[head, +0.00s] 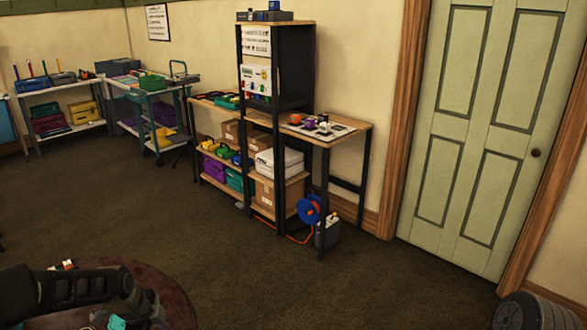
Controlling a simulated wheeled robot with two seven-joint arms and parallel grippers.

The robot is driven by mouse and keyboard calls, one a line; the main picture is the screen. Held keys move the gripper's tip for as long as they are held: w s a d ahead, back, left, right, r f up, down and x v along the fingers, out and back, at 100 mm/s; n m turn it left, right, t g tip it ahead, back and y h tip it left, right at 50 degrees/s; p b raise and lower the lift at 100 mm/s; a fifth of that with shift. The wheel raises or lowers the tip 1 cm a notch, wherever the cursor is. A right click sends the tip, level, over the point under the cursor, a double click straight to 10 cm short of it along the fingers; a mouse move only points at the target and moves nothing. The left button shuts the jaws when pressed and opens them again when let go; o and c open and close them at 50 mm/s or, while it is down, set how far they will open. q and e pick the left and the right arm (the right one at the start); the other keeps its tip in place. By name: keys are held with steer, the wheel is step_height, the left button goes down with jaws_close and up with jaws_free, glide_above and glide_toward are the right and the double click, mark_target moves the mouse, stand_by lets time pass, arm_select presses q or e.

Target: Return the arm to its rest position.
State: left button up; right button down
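A dark arm comes in at the lower left of the head view and appears to be my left arm. Its end, where my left gripper (143,308) seems to be, is dark and partly cut off by the bottom edge. I cannot make out the fingers or whether they hold anything. The arm is over or in front of a round reddish-brown surface (176,290). My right arm and gripper are not in view.
A shelf unit with a side table (345,131) stands against the wall, with a blue cable reel (309,209) below. A trolley (150,100) and shelves are at the far left. A green door (490,130) is at right. A dark ribbed round object (525,312) sits lower right. The middle floor is clear.

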arm_select(q)
steer(key=s+d+f+n+t+h, duration=0.1)
steer(key=s+d+f+n, duration=0.1)
steer(key=d+f+n, duration=0.5)
steer(key=s+d+f+n+h, duration=0.2)
steer(key=d+f+n, duration=0.4)
steer(key=d, duration=0.4)
steer(key=s+d+f+n+g, duration=0.1)
steer(key=s+d+f+n, duration=0.1)
steer(key=s+d, duration=0.4)
steer(key=s+d+f+n+g, duration=0.2)
steer(key=s+d+f, duration=0.3)
steer(key=s, duration=0.8)
steer(key=shift+s+d, duration=0.3)
steer(key=shift+d, duration=0.85)
